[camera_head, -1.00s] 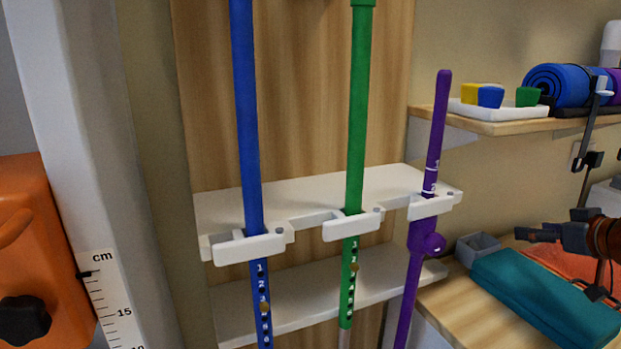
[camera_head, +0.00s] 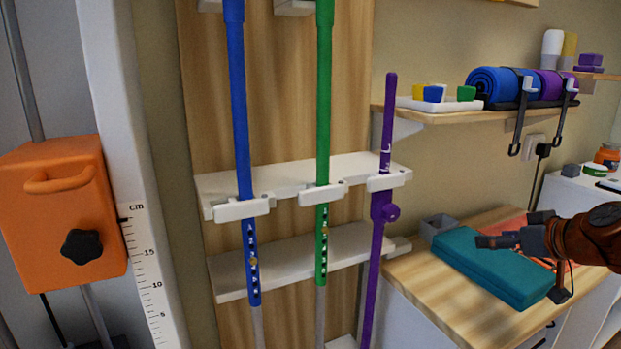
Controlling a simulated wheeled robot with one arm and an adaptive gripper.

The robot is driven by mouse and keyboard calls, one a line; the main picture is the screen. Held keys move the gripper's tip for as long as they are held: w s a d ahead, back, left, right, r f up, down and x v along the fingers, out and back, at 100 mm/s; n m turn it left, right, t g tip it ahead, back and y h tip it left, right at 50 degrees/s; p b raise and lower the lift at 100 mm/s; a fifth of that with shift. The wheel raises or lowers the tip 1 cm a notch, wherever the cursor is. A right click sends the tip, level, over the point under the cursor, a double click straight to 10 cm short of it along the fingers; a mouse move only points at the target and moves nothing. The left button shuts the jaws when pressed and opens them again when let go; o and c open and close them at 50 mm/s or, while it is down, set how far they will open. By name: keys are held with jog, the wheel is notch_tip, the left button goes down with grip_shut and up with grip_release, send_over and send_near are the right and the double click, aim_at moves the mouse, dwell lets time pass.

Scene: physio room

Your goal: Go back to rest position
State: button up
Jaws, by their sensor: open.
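My gripper (camera_head: 512,233) is at the right, with its dark fingers pointing left. It is open with nothing seen between the fingers. It shows in front of a teal block (camera_head: 490,264) that lies on a wooden counter; I cannot tell how far above the block it is. My brown arm comes in from the right edge.
Blue (camera_head: 240,130), green (camera_head: 324,120) and purple (camera_head: 386,130) poles stand in a white rack (camera_head: 295,177). An orange box (camera_head: 60,215) is at the left. A grey bin (camera_head: 440,226) sits on the counter (camera_head: 430,297). A shelf (camera_head: 435,118) holds rolled mats (camera_head: 495,86).

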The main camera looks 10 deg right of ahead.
jog(key=s+a+f+n+g+y, duration=0.1)
jog(key=s+a+f+g, duration=0.15)
jog(key=a, duration=0.45)
jog(key=s+a+f+g, duration=0.2)
jog(key=a+f, duration=0.2)
jog(key=a, duration=0.3)
jog(key=s+a+f+n+g+y, duration=0.1)
jog(key=s+a+f+g, duration=0.2)
jog(key=a, duration=0.5)
jog(key=s+a+f+m+g+h, duration=0.15)
jog(key=s+f+g, duration=0.3)
jog(key=s, duration=0.65)
jog(key=s+a+f+m+g+h, duration=0.1)
jog(key=s+f+m+g+h, duration=0.15)
jog(key=s+f, duration=0.6)
jog(key=s+r+p, duration=0.3)
jog(key=r+p, duration=2.2)
jog(key=r, duration=0.4)
jog(key=shift+t, duration=0.45)
